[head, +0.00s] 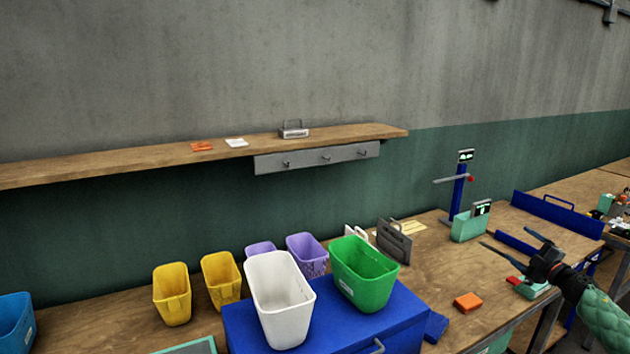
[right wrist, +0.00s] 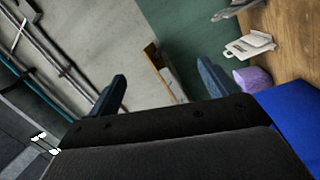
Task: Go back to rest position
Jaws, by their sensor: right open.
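My right gripper (head: 512,246) is in the right part of the head view, over the right side of the workbench. Its two fingers are spread apart with nothing between them. In the right wrist view the two fingers of the right gripper (right wrist: 163,90) also stand wide apart and empty. My left gripper is in neither view.
A blue box (head: 400,318) on the bench carries a white bin (head: 280,300) and a green bin (head: 364,272). Yellow bins (head: 172,295) stand left. A blue press (head: 458,190), an orange block (head: 467,302) and a blue rail (head: 556,213) are near the gripper. A wooden shelf (head: 100,163) runs along the wall.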

